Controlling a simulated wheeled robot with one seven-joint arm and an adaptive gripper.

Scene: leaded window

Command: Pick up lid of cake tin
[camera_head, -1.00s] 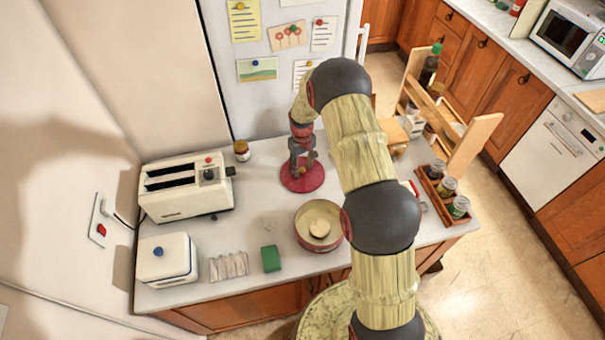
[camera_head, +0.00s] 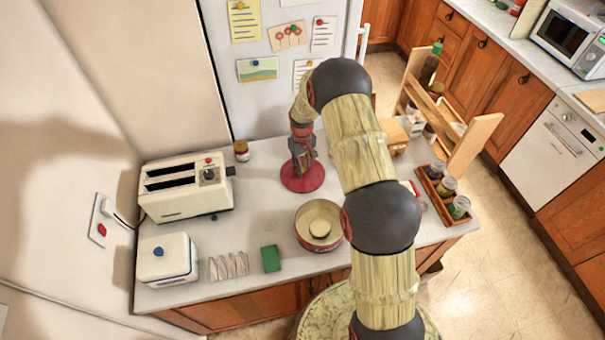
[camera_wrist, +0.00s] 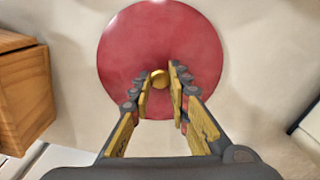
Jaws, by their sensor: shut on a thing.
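The lid is a round red disc (camera_head: 303,182) with a small brass-coloured knob at its centre. In the head view it lies on or just above the counter, and I cannot tell which. It also fills the upper middle of the wrist view (camera_wrist: 192,40). My gripper (camera_head: 303,168) points down over the lid. In the wrist view its fingers (camera_wrist: 160,80) are shut on the lid's knob. The open cake tin (camera_head: 302,238), pale inside with a reddish outer wall, stands nearer the front edge of the counter with a round pale item in it. My arm hides part of its right side.
A cream toaster (camera_head: 186,190) stands at the left, with a small jar (camera_head: 241,150) behind it. A white box with a blue knob (camera_head: 167,260), a toast rack (camera_head: 229,266) and a green block (camera_head: 271,258) line the front. A spice tray (camera_head: 433,184) and wooden rack (camera_head: 475,145) are at the right.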

